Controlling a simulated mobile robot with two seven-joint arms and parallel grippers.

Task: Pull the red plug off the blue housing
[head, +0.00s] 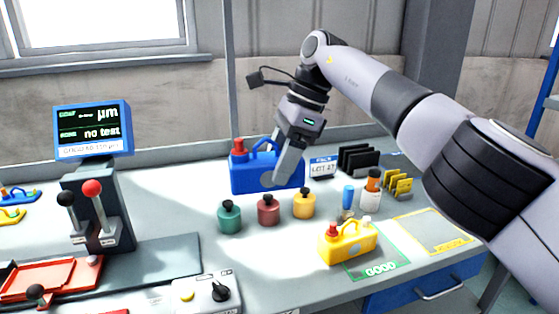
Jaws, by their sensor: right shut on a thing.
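The blue housing (247,176) stands on the bench near the back wall, with a handle on top. The red plug (239,147) sits on the top left of the housing. My right gripper (270,179) reaches down over the right half of the housing and is shut on it. The gripper's fingers and wrist hide part of the housing's front and handle. The red plug is to the left of the fingers, apart from them. My left gripper is not in view.
Green, red and orange knobbed pots (268,210) stand in front of the housing. A yellow housing with a red plug (347,244) is nearer the front right. A gauge stand with a screen (94,134) is at the left. Bottles (371,187) and black racks (357,159) stand right.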

